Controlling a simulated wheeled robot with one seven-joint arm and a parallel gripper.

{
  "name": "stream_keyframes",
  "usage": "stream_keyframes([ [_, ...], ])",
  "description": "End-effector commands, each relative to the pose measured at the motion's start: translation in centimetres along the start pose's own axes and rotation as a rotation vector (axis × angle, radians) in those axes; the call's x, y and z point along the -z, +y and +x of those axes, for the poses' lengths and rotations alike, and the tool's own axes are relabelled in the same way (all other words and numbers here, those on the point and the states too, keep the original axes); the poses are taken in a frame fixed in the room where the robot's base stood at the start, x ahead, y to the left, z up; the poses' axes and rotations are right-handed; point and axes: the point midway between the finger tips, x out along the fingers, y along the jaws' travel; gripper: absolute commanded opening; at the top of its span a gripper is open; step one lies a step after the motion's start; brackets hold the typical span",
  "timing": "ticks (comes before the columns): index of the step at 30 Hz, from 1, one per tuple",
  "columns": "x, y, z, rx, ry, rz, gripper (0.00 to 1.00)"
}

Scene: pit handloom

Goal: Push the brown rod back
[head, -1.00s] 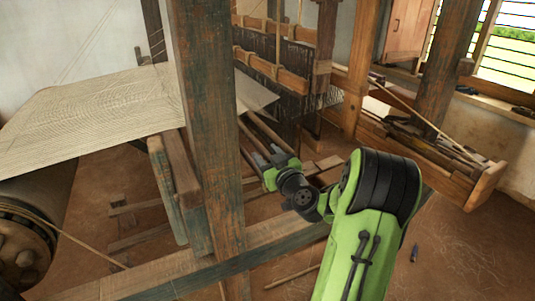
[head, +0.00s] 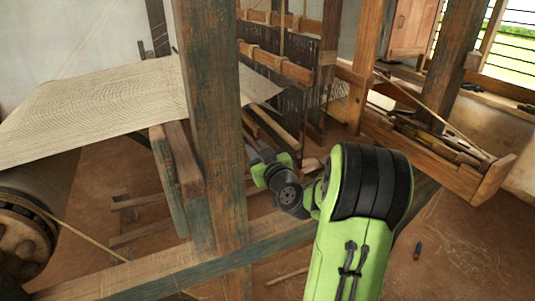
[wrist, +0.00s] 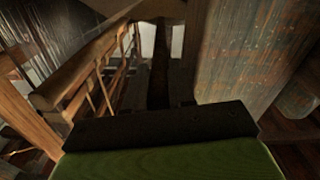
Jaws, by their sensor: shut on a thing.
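My gripper (head: 259,151) is just right of the thick blue-and-brown post, beneath the loom's woven sheet. Its two grey fingers point up and to the left, and it is shut. In the wrist view a dark brown rod (wrist: 160,66) runs straight away from the gripper, in line with its middle, and the jaws appear to be shut on it. The dark palm covers the near end of the rod. The finger contact is too dark and small to see clearly.
The thick post (head: 212,130) stands close on the left; it also shows at the right of the wrist view (wrist: 245,60). Brown wooden bars (head: 275,127) slant behind the gripper. The woven sheet (head: 95,105) spans the left. A long wooden trough (head: 425,145) lies right.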

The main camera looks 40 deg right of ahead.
Motion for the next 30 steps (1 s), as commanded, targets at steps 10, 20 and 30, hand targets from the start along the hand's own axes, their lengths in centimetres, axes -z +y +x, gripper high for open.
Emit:
stream_keyframes([
  [10,0.11,-0.69,-0.03,0.011,0.000,0.008,0.29],
  [20,0.13,-0.67,-0.02,0.011,0.000,0.007,0.48],
  [30,0.02,0.15,0.06,0.010,-0.005,0.007,0.48],
])
